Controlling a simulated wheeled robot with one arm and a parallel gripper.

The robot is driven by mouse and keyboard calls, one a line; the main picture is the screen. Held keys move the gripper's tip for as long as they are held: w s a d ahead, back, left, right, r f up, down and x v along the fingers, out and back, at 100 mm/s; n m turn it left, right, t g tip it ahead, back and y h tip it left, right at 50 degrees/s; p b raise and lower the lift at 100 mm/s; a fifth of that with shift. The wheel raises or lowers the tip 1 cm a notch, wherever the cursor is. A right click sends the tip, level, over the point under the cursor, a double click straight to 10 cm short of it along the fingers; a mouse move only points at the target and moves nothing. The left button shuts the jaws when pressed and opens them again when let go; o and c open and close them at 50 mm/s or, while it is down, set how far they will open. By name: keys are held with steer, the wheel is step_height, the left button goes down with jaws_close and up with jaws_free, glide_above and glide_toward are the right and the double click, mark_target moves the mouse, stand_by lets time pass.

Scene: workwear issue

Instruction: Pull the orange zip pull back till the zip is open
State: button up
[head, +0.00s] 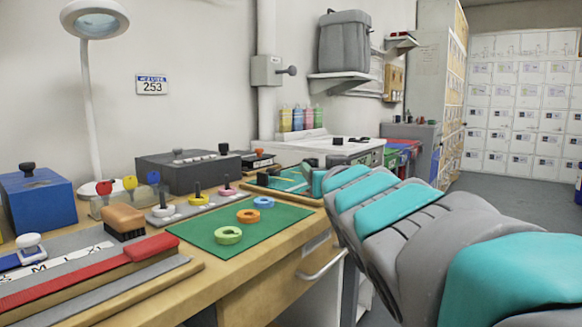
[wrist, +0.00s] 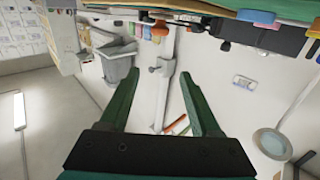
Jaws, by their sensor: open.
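A small orange knob (head: 259,152) stands on a low dark base behind the green mat, in the head view. I cannot tell whether it is the zip pull, and no zip teeth can be made out. A red strip with a raised red block (head: 152,247) lies at the front left; it looks red rather than orange. My gripper (wrist: 158,76) is open in the wrist view, with two dark green fingers apart and nothing between them. It points toward the wall, with the bench along the top of that view. In the head view, my arm hides most of it.
The green mat (head: 200,238) holds several coloured rings. A dark grey box (head: 185,172), a blue box (head: 38,200) and a lamp (head: 92,100) stand behind and left. A drawer handle (head: 322,264) juts from the bench front. Open floor (head: 500,195) lies at right.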

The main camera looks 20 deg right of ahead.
steer(key=s+a, duration=0.1)
steer(key=s, duration=0.7)
steer(key=shift+r, duration=0.4)
steer(key=shift+s, duration=0.1)
